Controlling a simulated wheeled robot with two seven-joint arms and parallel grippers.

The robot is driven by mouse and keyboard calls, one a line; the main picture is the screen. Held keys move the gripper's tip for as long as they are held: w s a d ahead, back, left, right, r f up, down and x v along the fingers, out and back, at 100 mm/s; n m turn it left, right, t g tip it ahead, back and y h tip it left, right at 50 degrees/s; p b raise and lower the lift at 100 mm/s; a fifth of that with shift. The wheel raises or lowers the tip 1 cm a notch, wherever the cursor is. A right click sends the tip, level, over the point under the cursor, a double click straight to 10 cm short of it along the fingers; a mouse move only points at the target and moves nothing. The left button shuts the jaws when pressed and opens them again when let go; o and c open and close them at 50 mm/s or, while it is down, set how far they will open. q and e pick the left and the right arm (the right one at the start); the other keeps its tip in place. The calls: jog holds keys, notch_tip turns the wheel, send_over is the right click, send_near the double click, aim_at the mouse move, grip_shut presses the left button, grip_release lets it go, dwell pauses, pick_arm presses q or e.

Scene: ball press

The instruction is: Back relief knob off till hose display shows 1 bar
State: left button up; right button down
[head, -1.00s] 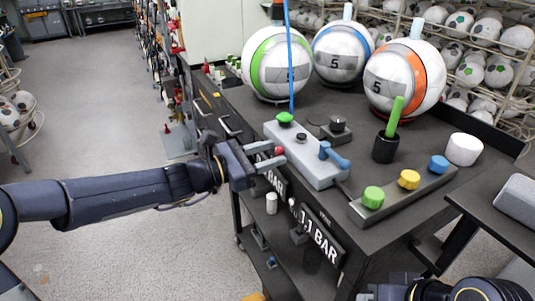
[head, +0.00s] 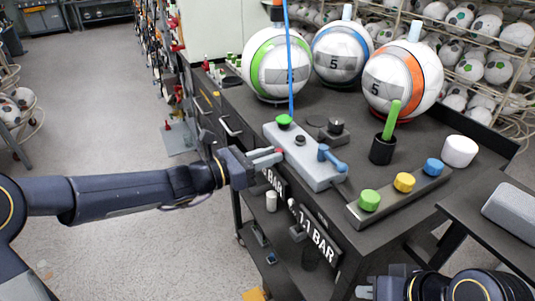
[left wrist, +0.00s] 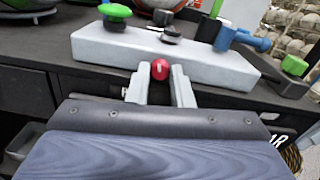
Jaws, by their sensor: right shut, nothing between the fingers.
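The red knob (head: 279,151) is on the front side of the grey press block (head: 318,171); it also shows in the left wrist view (left wrist: 160,69). My left gripper (head: 275,157) is at the knob, with its fingers apart on either side of it in the left wrist view (left wrist: 160,72). Narrow gaps seem to show beside the knob. A front display (head: 318,236) reads 1.1 BAR. A second display (head: 274,184) shows only BAR, its number hidden by my left gripper. My right gripper (head: 365,292) is shut and empty at the bottom edge.
A green cap (head: 284,120) with a blue hose and a blue lever (head: 331,157) top the block. Several balls (head: 278,65) stand behind. A button strip (head: 395,198), black cup (head: 382,149) and white cylinder (head: 460,151) are to the right.

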pick_arm(q)
jog(key=o, duration=0.4)
jog(key=shift+v, duration=3.95)
